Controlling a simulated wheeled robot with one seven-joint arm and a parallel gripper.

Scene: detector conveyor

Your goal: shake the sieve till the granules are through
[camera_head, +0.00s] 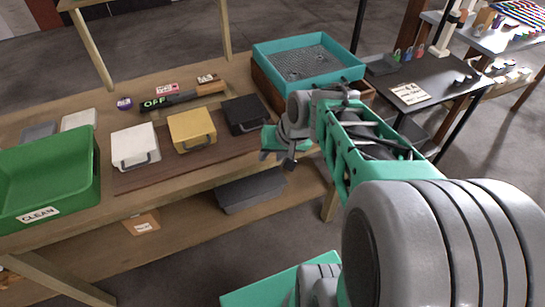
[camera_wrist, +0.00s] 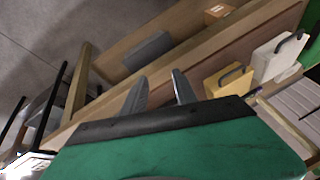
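The sieve (camera_head: 345,74) is a square teal frame with a grey mesh floor, at the back right end of the bench in the head view. It rests on a brown wooden box (camera_head: 267,89). Dark specks show on the mesh, but I cannot tell granules from mesh holes. My gripper (camera_head: 277,158) is at the bench's front right edge, in front of the black case and well apart from the sieve. In the wrist view my gripper (camera_wrist: 159,78) has its two fingers apart with nothing between them. The sieve is not recognisable in the wrist view.
A green bin labelled CLEAN (camera_head: 88,200) stands at the bench's left. White (camera_head: 135,147), yellow (camera_head: 192,130) and black (camera_head: 245,114) cases stand in a row. A dark side table (camera_head: 440,75) stands right of the sieve.

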